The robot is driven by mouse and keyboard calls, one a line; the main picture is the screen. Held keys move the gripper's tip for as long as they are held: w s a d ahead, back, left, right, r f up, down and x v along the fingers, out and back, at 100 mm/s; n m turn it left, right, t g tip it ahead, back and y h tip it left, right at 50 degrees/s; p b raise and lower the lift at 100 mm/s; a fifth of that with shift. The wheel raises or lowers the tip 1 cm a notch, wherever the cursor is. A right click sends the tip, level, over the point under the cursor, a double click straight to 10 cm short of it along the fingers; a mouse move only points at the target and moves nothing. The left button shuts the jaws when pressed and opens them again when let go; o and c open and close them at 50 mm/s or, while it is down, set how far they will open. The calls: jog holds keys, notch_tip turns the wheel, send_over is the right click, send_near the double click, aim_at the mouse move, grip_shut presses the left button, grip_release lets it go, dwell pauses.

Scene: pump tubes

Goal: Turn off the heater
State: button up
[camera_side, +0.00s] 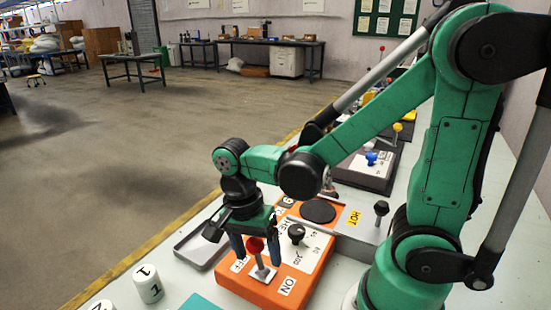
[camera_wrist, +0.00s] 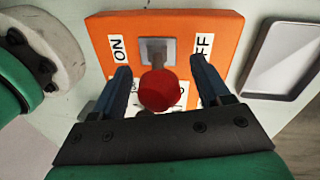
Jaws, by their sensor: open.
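The orange heater box (camera_side: 290,268) lies on the pale table, with an ON label (camera_side: 288,285) and an OFF label (camera_side: 238,265) at opposite ends. Between them a lever with a red ball knob (camera_side: 255,244) rises from a metal plate (camera_side: 263,274). In the side view it leans slightly left, towards OFF. My gripper (camera_side: 256,250) points down over the box, open, with one finger on each side of the knob. The wrist view shows the red knob (camera_wrist: 160,90) between the spread fingers (camera_wrist: 160,67), with gaps on both sides.
A black dial (camera_side: 297,234) is on the box, beside my gripper. Behind stands a grey unit with a black disc (camera_side: 318,211), a HOT label (camera_side: 355,217) and a black-knobbed lever (camera_side: 381,209). A grey tray (camera_side: 200,247) and a white numbered cylinder (camera_side: 148,284) are at left.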

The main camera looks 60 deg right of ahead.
jog(key=shift+f, duration=0.2)
grip_shut()
dwell(1.4)
